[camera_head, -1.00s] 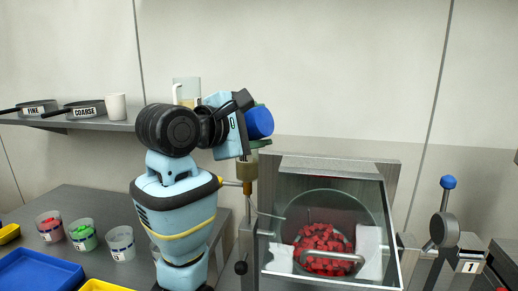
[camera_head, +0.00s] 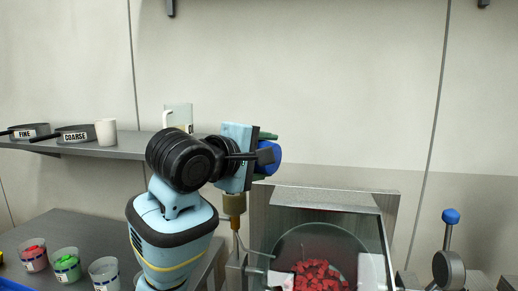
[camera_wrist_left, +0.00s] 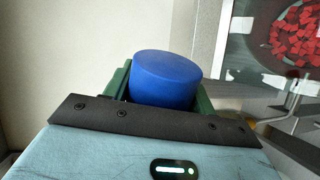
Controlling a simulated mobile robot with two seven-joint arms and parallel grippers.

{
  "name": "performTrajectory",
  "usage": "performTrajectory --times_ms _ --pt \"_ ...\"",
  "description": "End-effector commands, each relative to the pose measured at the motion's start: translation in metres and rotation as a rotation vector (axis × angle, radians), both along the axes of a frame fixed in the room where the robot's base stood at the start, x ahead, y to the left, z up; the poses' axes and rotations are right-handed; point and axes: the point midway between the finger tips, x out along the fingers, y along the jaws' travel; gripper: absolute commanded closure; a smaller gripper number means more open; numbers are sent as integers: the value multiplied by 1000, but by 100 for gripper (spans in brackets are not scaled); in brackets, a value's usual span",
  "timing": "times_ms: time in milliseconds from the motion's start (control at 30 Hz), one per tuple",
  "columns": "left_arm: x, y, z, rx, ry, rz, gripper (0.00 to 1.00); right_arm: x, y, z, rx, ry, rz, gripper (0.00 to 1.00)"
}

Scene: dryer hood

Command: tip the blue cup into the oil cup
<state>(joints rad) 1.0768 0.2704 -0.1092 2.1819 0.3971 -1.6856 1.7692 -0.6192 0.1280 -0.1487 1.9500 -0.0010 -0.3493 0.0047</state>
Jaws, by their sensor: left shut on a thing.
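My left gripper (camera_head: 264,156) is shut on the blue cup (camera_head: 276,160), above and to the right of a brass-coloured cup on a thin pipe, which looks like the oil cup (camera_head: 234,204). In the left wrist view the blue cup (camera_wrist_left: 166,82) sits between my green fingers (camera_wrist_left: 160,92), with a smooth flat face showing. Its mouth and contents are hidden. In the head view my gripper body covers part of the blue cup. I cannot tell how far it is tipped. My right gripper is not in view.
The glass-fronted hood (camera_head: 325,198) with a drum of red pieces (camera_head: 318,275) stands right of the oil cup. A lever with a blue knob (camera_head: 451,216) is further right. The shelf (camera_head: 120,146) holds pans, a white cup (camera_head: 106,132) and a jug (camera_head: 178,116). Cups stand lower left.

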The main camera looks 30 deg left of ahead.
Motion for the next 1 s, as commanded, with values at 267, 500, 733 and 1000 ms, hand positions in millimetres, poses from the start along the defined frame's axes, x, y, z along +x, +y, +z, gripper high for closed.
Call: performTrajectory --times_ms 267,500,733,1000 --pt "-2 -6 12 423 -72 1 70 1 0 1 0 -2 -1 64" --pt "-1 -3 15 762 -124 0 70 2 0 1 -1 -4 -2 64" --pt "0 7 13 1100 -176 1 70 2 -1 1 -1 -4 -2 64" --pt "2 20 6 1408 -225 -2 70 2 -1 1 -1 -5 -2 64"
